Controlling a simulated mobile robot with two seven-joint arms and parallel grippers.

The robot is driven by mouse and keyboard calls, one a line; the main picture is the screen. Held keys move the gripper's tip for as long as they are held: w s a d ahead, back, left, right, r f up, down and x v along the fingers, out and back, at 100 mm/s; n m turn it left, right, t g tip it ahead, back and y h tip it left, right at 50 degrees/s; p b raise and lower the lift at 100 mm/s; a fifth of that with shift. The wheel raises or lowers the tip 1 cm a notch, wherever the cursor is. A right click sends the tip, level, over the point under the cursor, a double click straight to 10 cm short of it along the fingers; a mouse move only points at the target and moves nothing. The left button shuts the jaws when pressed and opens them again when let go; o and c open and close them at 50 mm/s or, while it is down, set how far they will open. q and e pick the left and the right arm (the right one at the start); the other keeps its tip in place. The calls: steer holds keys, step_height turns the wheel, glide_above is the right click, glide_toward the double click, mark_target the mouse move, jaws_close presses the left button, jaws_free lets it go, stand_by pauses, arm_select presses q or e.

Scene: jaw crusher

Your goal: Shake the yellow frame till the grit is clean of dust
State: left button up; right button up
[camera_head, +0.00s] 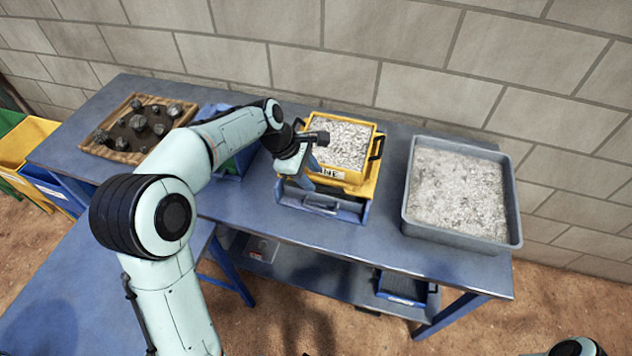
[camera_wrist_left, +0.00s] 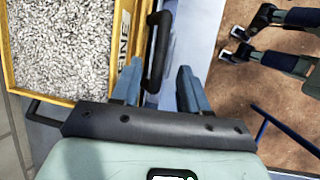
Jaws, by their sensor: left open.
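The yellow frame (camera_head: 352,184) holds pale grey grit (camera_head: 341,146) and sits on a blue-grey holder (camera_head: 322,205) at the middle of the table. Black handles stand at its sides. In the left wrist view the yellow frame (camera_wrist_left: 122,40) with its grit (camera_wrist_left: 62,48) is at upper left. Contact cannot be told. Two dark jointed pieces (camera_wrist_left: 268,45) show at upper right, perhaps my right gripper.
A grey tray (camera_head: 408,200) of pale grit stands right of the frame. A wooden tray (camera_head: 130,156) with dark rocks lies at the table's left end. A block wall (camera_head: 420,92) runs close behind. Yellow and green bins (camera_head: 22,150) stand at far left.

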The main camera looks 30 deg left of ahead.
mark_target(319, 185)
arm_select(q)
steer(key=shift+x, duration=1.85)
jaws_close()
steer(key=s, duration=0.2)
steer(key=shift+s+d+r+b, duration=0.1)
steer(key=shift+s+d+b, duration=0.2)
steer(key=shift+s+b, duration=0.05)
jaws_free()
